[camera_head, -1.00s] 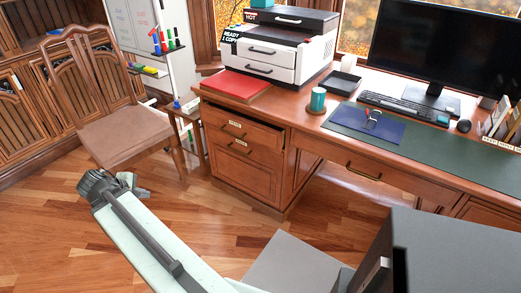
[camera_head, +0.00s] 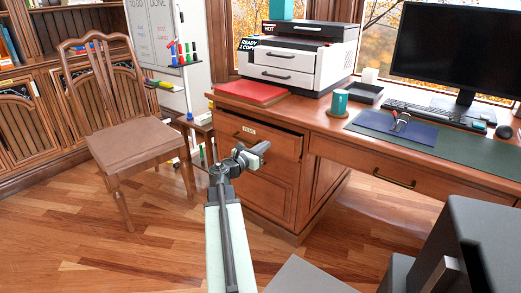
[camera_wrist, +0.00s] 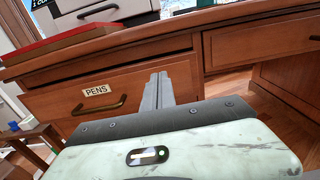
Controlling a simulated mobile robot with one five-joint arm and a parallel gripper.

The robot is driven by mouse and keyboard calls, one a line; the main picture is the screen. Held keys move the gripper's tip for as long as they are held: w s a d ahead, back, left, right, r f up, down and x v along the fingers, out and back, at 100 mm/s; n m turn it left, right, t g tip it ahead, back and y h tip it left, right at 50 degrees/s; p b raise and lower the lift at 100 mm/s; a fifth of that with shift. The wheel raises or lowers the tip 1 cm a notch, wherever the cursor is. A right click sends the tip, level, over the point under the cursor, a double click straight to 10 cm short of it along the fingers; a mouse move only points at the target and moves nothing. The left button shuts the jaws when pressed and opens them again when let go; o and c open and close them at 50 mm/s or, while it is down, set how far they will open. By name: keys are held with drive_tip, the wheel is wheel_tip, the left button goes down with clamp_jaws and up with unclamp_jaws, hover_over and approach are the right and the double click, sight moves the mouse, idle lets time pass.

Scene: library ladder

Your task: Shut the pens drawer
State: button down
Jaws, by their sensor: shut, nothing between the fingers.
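The pens drawer (camera_head: 270,141) is the top drawer in the left pedestal of the wooden desk. It stands out a little, with a dark gap along its top edge. In the wrist view its front (camera_wrist: 60,105) carries a "PENS" label (camera_wrist: 96,90) and a dark bar handle (camera_wrist: 100,106). My gripper (camera_head: 262,150) is shut and empty in front of the drawer. In the wrist view my gripper's fingers (camera_wrist: 158,90) point at the drawer front, right of the handle. I cannot tell whether they touch it. In the head view my gripper hides part of the front.
A second drawer (camera_head: 262,185) lies below. A wooden chair (camera_head: 140,150) stands to the left, beside a small side table (camera_head: 200,122). The floor before the pedestal is clear.

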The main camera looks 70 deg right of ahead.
sight(281, 134)
drive_tip(key=x, duration=0.9)
